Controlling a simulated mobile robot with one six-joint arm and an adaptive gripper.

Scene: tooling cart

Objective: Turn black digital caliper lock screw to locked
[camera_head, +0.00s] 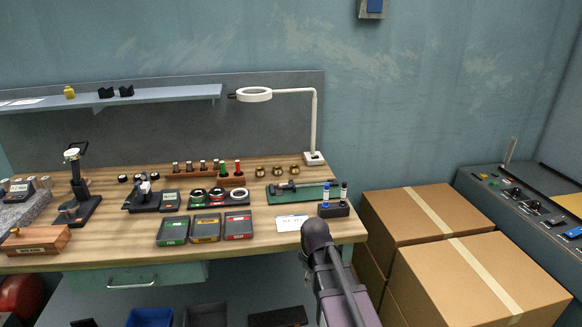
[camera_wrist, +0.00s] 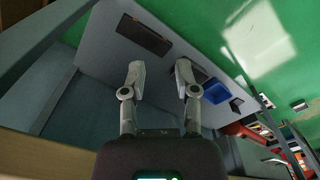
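A dark caliper (camera_head: 288,186) lies on a green mat (camera_head: 312,196) at the right part of the bench in the head view. Its lock screw is too small to make out, so I cannot tell whether it is locked. My gripper (camera_wrist: 160,76) shows in the wrist view with its two fingers apart and nothing between them. It faces the area below the bench top, away from the caliper. In the head view only my arm shows, in front of the bench's right front corner; the fingers are hidden there. The caliper is not in the wrist view.
A white card (camera_head: 291,223) lies in front. A lamp (camera_head: 314,125) rises behind. Cardboard boxes (camera_head: 420,212) stand right of the bench. A blue bin (camera_wrist: 217,91) sits on the lower shelf.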

